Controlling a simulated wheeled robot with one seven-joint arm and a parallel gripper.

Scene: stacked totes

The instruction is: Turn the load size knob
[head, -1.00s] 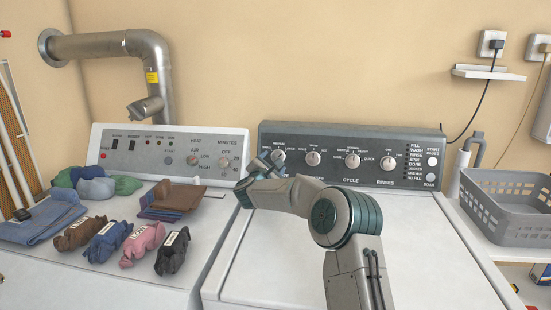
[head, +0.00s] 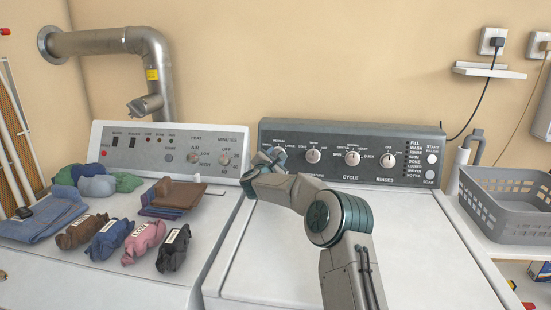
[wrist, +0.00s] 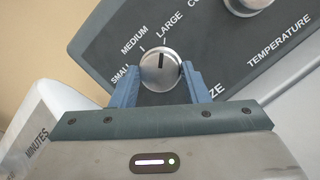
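The load size knob (wrist: 157,76) is a round silver knob with a dark pointer line, on the washer's dark panel (wrist: 112,52). In the wrist view its pointer stands straight up, toward the LARGE side of the scale, past MEDIUM. My gripper (wrist: 161,85) has its two blue fingers on opposite sides of the knob, close against it, and looks shut on it. The label below is partly covered, with only "ZE" showing. In the head view, my gripper (head: 275,157) is at the left end of the panel and largely hides the knob.
Other knobs (head: 313,156) line the panel to the right. The dryer (head: 205,215) at left carries rolled and folded cloths (head: 110,240). A grey basket (head: 515,235) stands at the right.

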